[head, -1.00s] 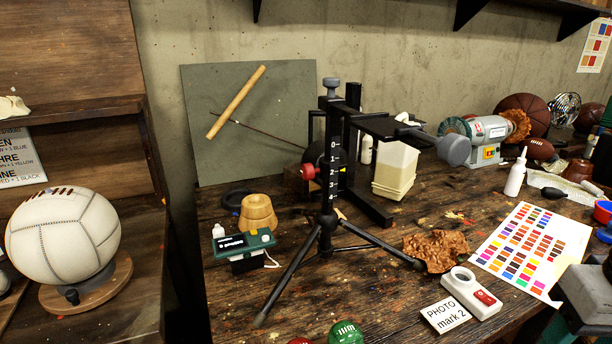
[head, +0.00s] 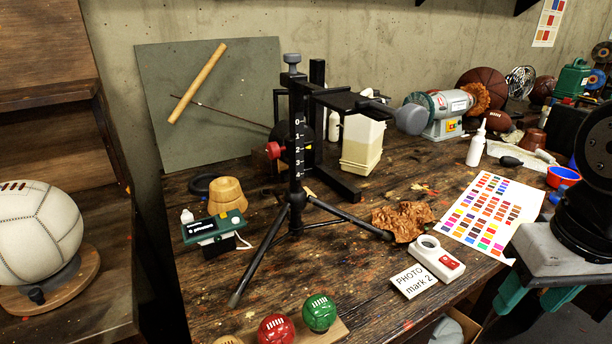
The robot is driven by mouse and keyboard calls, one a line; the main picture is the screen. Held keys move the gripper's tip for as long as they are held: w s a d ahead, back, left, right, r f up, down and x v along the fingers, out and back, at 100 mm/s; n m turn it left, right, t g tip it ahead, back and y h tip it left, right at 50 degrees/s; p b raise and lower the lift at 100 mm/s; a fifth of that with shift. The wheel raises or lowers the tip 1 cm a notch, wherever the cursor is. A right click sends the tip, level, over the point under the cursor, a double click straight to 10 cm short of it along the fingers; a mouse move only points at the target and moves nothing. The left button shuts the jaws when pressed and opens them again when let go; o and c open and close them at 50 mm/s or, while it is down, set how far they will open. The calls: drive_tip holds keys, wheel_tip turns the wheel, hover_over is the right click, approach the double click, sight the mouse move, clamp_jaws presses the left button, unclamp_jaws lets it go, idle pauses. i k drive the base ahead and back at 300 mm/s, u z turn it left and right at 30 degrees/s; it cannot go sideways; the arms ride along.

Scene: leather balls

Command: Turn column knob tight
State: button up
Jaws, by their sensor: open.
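The black column (head: 296,145) stands upright on three spread legs on the workbench and bears a white scale numbered from 0 downward. A red knob (head: 273,150) sticks out from its left side, about level with the upper numbers. A grey knob (head: 292,60) sits on the column's top. A black crossarm (head: 350,103) reaches right from the column and ends near a larger grey knob (head: 411,119). How tight any knob is cannot be seen. My gripper is not in view; only part of my black arm shows at the right edge.
The workbench (head: 340,225) also holds a green-black device (head: 213,228), a wooden form (head: 228,194), a brown leather scrap (head: 403,221), a white box with a red switch (head: 437,258) and a colour chart (head: 490,214). A red ball (head: 276,330) and a green ball (head: 319,313) sit in front.

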sight(273, 151)
drive_tip(key=u, duration=0.55)
drive_tip(key=k, duration=1.25)
drive_tip(key=u, duration=0.95)
drive_tip(key=i, duration=1.5)
drive_tip(key=z, duration=0.85)
